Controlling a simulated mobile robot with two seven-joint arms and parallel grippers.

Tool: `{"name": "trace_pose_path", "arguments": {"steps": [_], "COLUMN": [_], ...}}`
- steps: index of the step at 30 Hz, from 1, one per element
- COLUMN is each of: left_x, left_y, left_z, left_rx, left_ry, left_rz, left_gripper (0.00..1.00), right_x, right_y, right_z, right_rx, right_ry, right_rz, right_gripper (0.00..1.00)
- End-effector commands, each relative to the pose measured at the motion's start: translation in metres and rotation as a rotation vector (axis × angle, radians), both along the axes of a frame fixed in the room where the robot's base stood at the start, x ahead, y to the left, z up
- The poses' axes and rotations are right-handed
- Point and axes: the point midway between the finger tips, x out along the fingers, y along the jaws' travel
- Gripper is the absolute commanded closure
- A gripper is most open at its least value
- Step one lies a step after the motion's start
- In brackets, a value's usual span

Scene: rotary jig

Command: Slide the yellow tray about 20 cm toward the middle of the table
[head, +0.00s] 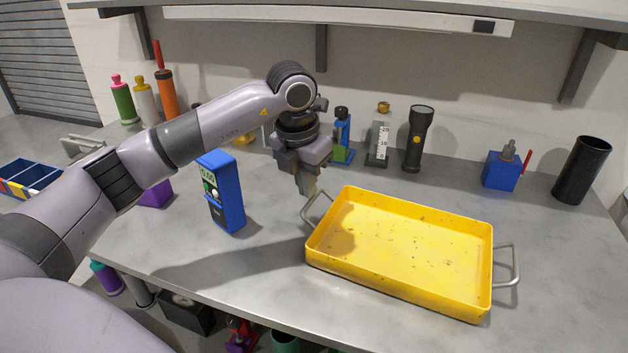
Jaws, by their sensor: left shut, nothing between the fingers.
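The yellow tray (400,245) lies flat on the grey table, right of the middle of the head view. It is empty, with specks on its floor, and has a metal handle at each short end: the left handle (317,206) and the right handle (515,265). My left gripper (308,192) points down, shut and empty, beside the tray's left end and close to the left handle. I cannot tell whether the fingertips touch the handle. My right gripper is not in view.
A blue meter (224,192) stands left of the tray. Behind the tray are a black flashlight (416,140), a blue block (502,171) and a black cup (581,170). The table's front edge runs close below the tray. Bare tabletop (200,258) shows at front left.

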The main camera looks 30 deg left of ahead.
Motion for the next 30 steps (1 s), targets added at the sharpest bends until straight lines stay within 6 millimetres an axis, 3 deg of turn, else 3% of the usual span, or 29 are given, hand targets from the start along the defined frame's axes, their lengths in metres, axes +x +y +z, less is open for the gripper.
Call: {"name": "trace_pose_path", "arguments": {"steps": [7, 12, 30], "left_x": [0.024, 0.023, 0.02], "left_y": [-0.002, -0.001, -0.002], "left_z": [0.001, -0.015, -0.022], "left_rx": [0.0, 0.002, 0.003], "left_ry": [0.001, 0.001, 0.013], "left_rz": [0.0, -0.001, -0.001], "left_gripper": [1.0, 1.0, 1.0], "right_x": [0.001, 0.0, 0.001], "right_y": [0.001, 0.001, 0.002], "right_z": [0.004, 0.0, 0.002], "right_rx": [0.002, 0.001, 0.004], "right_ry": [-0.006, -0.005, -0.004], "right_rz": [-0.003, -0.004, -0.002], "right_gripper": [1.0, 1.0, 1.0]}}
